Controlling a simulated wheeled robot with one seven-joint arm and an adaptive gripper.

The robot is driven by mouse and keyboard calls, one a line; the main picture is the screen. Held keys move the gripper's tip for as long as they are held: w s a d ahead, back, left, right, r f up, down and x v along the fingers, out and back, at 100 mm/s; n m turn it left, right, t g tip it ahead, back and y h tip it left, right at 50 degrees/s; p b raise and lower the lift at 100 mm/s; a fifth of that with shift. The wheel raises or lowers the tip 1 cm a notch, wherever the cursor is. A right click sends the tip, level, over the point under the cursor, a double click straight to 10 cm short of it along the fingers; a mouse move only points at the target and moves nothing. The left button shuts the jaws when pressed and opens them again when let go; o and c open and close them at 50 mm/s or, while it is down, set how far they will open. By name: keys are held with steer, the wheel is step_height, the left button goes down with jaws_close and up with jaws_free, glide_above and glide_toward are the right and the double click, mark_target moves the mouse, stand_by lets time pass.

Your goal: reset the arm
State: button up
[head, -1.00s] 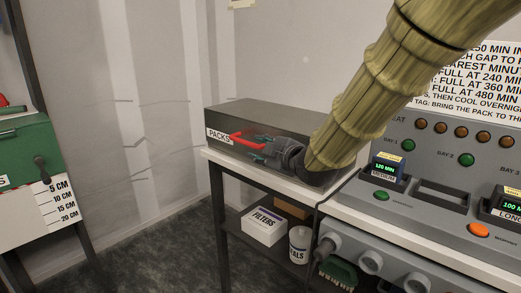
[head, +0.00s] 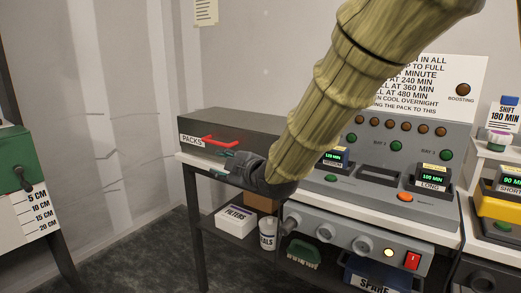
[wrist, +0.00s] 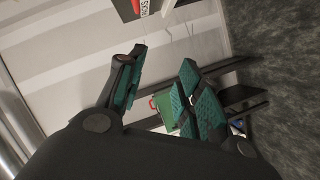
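My arm comes down from the top right of the head view, and my gripper (head: 223,164) is at its end, in front of the grey PACKS box (head: 245,128). It is just below the box's red handle (head: 221,141); whether it touches the box or handle cannot be told. In the wrist view my gripper (wrist: 163,60) has its teal-padded fingers spread, with nothing between them. My arm hides part of the bench and the sign.
A grey control panel (head: 385,215) with display packs stands right of the box. Under the bench are a FILTERS box (head: 236,221), a SEALS tub (head: 268,235) and a green brush (head: 303,252). A green case (head: 15,160) stands at left. Floor shows between.

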steer(key=s+d+f+m+g+h, duration=0.1)
steer(key=s+d+f+m+h, duration=0.25)
steer(key=f, duration=0.95)
steer(key=s+d+f+m+g, duration=0.2)
steer(key=s+d+f+m, duration=0.15)
steer(key=d+f, duration=0.6)
steer(key=s+d+f+m+g+h, duration=0.1)
steer(key=s+d+f+m+h, duration=0.2)
steer(key=f, duration=1.2)
steer(key=s+d+f+m+g, duration=0.25)
steer(key=s+d+f, duration=0.25)
steer(key=s+f, duration=0.55)
steer(key=s+d+f+m+g+h, duration=0.15)
steer(key=s+d+f, duration=0.25)
steer(key=s, duration=0.5)
steer(key=s+d+f+m+g, duration=0.25)
steer(key=s+d+f, duration=0.2)
steer(key=s, duration=0.45)
steer(key=s+d+f+m+g+h, duration=0.1)
steer(key=s+d+f+m+g, duration=0.2)
steer(key=s, duration=0.6)
step_height(320, 180, up, 17)
steer(key=t+p, duration=0.1)
steer(key=p, duration=1.8)
